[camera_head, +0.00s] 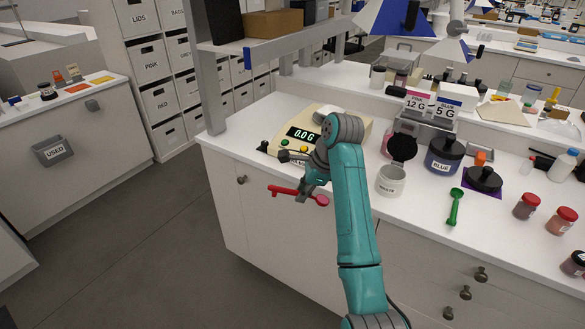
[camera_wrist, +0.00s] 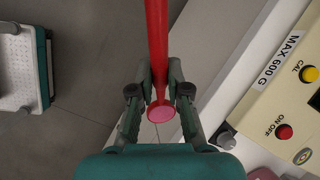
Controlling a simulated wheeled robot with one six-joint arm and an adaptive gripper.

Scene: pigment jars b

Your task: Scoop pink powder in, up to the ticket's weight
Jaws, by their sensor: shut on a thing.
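My gripper (camera_wrist: 160,88) is shut on a red scoop (camera_head: 298,194), which it holds level out past the counter's front edge, left of my arm. In the wrist view the red shaft (camera_wrist: 157,40) runs up between the fingers, and a round pink-faced end shows there. I cannot tell if that pink is powder. The scale (camera_head: 351,122) reads 0.0 G; my arm hides part of it. The tickets read pink 12 G (camera_head: 416,102) and blue 5 G (camera_head: 446,108). A pinkish jar (camera_head: 386,142) stands right of the scale, partly hidden by a dark round thing (camera_head: 403,147).
Red jars (camera_head: 526,206) are farther right. A shelf post (camera_head: 207,95) rises at the counter's left corner. The floor before the counter is clear.

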